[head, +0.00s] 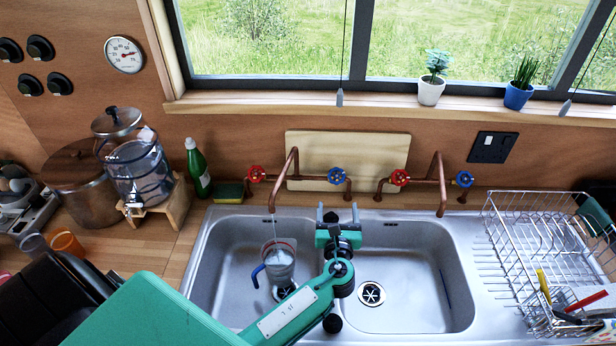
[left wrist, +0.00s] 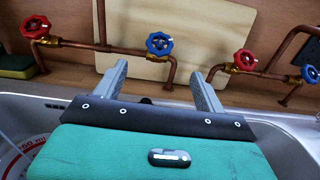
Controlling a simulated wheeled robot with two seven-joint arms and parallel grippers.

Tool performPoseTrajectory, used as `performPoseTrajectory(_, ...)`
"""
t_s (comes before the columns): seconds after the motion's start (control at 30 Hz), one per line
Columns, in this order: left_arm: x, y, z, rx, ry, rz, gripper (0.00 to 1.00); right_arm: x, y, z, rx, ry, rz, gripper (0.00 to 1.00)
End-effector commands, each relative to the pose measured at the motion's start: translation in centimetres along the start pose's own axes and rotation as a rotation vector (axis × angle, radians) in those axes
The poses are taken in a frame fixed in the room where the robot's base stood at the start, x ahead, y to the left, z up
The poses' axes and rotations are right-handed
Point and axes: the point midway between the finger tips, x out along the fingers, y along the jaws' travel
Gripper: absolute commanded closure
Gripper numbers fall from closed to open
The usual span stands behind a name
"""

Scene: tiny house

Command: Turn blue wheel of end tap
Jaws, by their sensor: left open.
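Two copper taps stand behind the sink, each with a red and a blue wheel. The left tap's blue wheel (head: 337,175) shows in the left wrist view (left wrist: 159,44), beyond my open fingers and in line with the gap between them. The right tap's blue wheel (head: 464,179) is at that tap's right end and shows at the right edge of the left wrist view (left wrist: 311,74). My left gripper (head: 327,209) is open and empty above the sink divider, apart from both blue wheels. My right gripper is not in view.
Red wheels (head: 256,174) (head: 400,177) sit left of each blue one. A jug (head: 279,266) stands in the left basin under the spout, with a thin stream above it. A wooden board (head: 300,145) leans behind the taps. A wire dish rack (head: 500,230) is right.

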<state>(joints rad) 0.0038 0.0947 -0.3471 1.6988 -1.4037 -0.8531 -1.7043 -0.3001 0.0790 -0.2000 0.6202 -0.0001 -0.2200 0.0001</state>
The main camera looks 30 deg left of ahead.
Motion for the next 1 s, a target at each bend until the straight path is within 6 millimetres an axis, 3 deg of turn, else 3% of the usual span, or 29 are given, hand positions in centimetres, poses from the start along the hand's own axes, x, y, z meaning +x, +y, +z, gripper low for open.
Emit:
performPoseTrajectory(0.17, 1.3, 0.0, 0.0, 0.000, 0.007, 0.000, 0.28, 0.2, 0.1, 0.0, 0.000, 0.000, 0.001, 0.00)
performPoseTrajectory(0.7, 11.7, 0.0, -0.2, -0.001, 0.006, 0.001, 0.28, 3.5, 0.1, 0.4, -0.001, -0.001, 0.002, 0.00)
performPoseTrajectory(1.0, 13.7, 0.0, -0.1, 0.000, 0.008, 0.000, 0.28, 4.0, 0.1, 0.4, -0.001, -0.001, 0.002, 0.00)
